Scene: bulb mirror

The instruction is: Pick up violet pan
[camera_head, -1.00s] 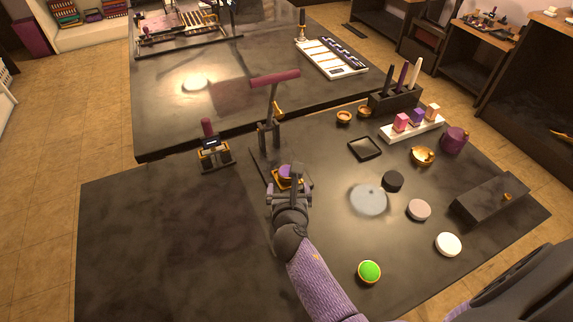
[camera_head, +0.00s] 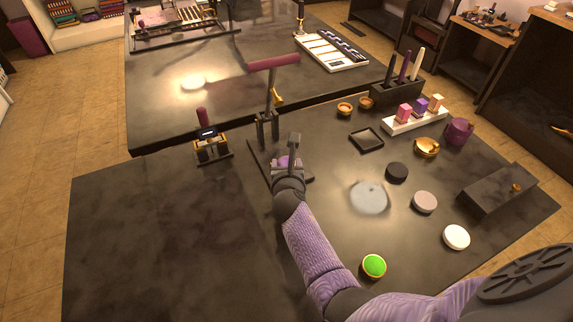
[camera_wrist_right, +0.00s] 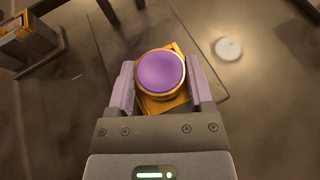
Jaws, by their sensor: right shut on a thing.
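The violet pan (camera_wrist_right: 160,70) is a round gold-rimmed dish with a smooth violet top. In the right wrist view it lies between the two fingers of my right gripper (camera_wrist_right: 162,80), which is shut on it. It is over the gold seat (camera_wrist_right: 166,105) of a lever press; I cannot tell whether it touches the seat. In the head view, the violet pan (camera_head: 284,162) is partly hidden by my right gripper (camera_head: 288,168). The press (camera_head: 272,63) has a tall dark post and a maroon handle. My left gripper is not in view.
A small gold device with a maroon knob (camera_head: 211,147) stands left of the press. To the right are a dark square tray (camera_head: 366,140), a pale disc (camera_head: 369,197), several round pucks and a green pan (camera_head: 374,266). The front left of the table (camera_head: 160,240) is clear.

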